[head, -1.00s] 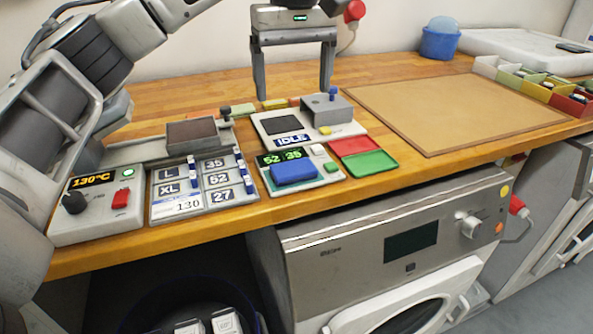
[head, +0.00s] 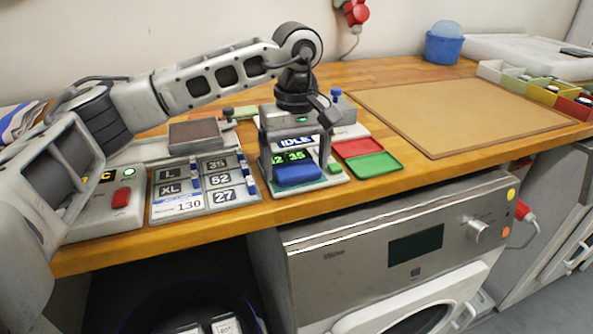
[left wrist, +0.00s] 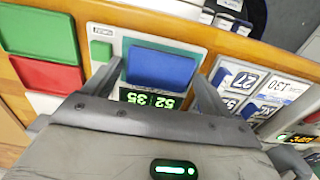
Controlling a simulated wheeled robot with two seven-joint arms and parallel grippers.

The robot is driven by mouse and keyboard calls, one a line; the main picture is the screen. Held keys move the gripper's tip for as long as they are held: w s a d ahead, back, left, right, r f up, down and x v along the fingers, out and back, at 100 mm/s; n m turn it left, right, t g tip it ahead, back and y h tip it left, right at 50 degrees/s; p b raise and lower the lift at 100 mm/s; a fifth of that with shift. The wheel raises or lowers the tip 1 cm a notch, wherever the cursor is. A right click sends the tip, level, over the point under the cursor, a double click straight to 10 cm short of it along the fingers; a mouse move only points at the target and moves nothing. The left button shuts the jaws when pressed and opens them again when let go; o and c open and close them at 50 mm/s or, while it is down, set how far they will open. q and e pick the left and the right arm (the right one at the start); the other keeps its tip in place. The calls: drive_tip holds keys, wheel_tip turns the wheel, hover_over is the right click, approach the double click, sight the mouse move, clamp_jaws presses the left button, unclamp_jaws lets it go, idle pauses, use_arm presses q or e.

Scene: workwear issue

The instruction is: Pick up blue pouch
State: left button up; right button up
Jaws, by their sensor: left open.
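The blue pouch (head: 297,173) lies on a small scale-like device (head: 330,182) with a green number display, near the front edge of the wooden bench. It also shows in the left wrist view (left wrist: 160,68). My left gripper (head: 298,180) points down over the device. Its fingers are open, one on each side of the pouch, and the pouch lies between them in the left wrist view (left wrist: 155,82). I cannot tell whether either finger touches it. My right gripper is not in view.
A red tray (head: 358,147) and a green tray (head: 376,164) lie right of the device. A label board (head: 205,207) with numbered tags is on its left. A brown mat (head: 460,112) fills the bench's right part. A washing machine (head: 330,262) stands below.

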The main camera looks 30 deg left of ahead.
use_arm(q)
drive_tip(key=shift+f, duration=0.2)
drive_tip(key=c, duration=1.1)
drive_tip(key=shift+r, duration=0.15)
